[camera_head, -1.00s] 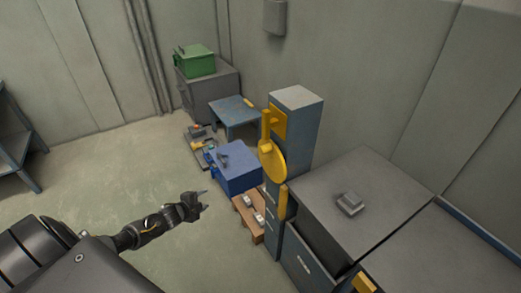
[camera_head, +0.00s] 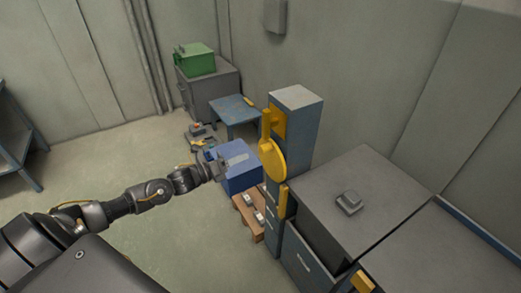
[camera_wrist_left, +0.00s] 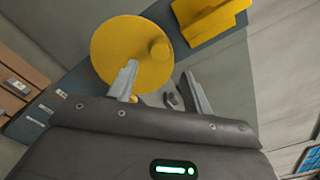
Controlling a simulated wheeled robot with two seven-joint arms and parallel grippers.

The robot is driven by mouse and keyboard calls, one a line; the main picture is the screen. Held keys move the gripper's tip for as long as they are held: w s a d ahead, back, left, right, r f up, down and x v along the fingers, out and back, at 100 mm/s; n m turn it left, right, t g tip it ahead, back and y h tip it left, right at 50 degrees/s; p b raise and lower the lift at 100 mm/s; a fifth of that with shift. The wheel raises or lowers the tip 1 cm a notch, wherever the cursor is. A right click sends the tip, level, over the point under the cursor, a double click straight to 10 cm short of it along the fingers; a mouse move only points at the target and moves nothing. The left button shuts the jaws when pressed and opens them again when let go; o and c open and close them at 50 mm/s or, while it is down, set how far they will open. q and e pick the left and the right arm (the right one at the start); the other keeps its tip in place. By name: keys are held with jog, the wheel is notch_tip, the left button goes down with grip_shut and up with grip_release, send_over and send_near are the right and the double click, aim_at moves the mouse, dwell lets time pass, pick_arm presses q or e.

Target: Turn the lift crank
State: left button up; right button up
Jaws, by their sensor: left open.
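The lift crank is a yellow disc (camera_head: 272,158) on the side of a tall blue-grey column (camera_head: 300,128). An upright yellow handle (camera_head: 266,127) stands at its edge. In the left wrist view the disc (camera_wrist_left: 115,50) fills the upper middle, with the round handle end (camera_wrist_left: 160,48) near its right side. My left gripper (camera_head: 222,164) is over the blue box, left of the disc and apart from it. In the left wrist view its two fingers (camera_wrist_left: 161,88) are spread, with nothing held between them. My right gripper is not in view.
A blue box (camera_head: 240,178) stands below the gripper, beside a low wooden stand (camera_head: 246,218) with small pale parts. A grey cabinet (camera_head: 370,190) with an open drawer stands right of the column.

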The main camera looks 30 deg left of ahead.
aim_at(261, 150)
pick_arm(q)
jog(key=p+x, duration=0.1)
jog(key=x, duration=0.8)
grip_shut()
